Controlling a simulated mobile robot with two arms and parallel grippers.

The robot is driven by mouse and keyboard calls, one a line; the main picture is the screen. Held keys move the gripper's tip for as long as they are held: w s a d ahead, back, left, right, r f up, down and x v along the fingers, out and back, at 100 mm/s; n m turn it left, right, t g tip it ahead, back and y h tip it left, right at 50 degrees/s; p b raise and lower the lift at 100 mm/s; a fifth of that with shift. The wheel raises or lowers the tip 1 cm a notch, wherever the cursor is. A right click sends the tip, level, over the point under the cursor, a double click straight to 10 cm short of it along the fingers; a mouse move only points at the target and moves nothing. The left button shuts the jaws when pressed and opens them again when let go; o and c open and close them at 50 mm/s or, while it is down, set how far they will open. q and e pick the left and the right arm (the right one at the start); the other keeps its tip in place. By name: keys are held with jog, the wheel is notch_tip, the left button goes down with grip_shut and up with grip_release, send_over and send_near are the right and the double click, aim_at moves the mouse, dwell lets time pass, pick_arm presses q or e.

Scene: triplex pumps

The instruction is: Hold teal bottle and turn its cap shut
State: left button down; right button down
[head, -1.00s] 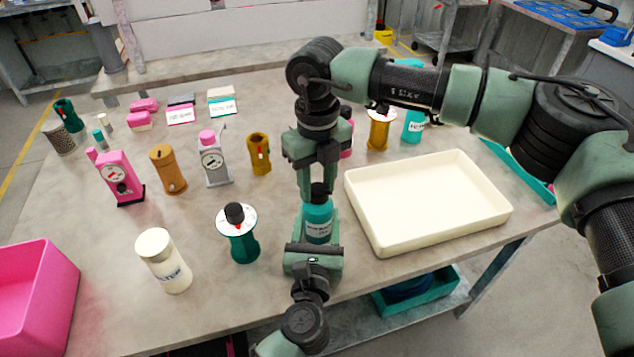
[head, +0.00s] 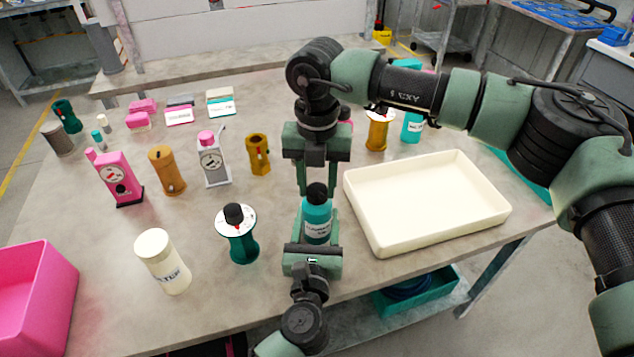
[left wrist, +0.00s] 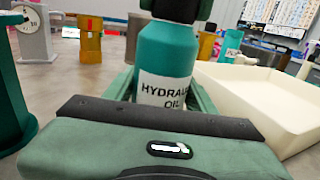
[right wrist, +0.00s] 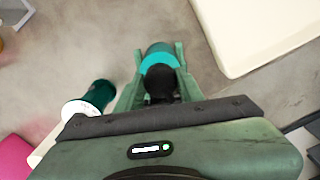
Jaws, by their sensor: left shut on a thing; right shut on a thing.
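The teal bottle (head: 317,224) stands upright near the front of the table, with a white label reading HYDRAULIC OIL in the left wrist view (left wrist: 165,62). My left gripper (head: 318,216) comes from the front edge and is shut on the bottle's body, one finger on each side. The black cap (head: 317,194) sits on top of the bottle; it also shows in the right wrist view (right wrist: 160,84). My right gripper (head: 317,188) points down from above and is shut on the cap. Whether the cap is fully seated cannot be told.
A cream tray (head: 430,240) lies close right of the bottle. A dark green spool-shaped item (head: 242,246) and a cream bottle (head: 163,262) stand to the left. A pink bin (head: 40,300) is at far left. Several pump parts stand behind.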

aim_at(318, 187)
jog(key=shift+r, duration=0.1)
dwell(0.3)
jog(key=c, duration=0.9)
grip_release()
notch_tip(318, 187, up, 12)
pick_arm(q)
jog(key=shift+c, duration=2.1)
grip_release()
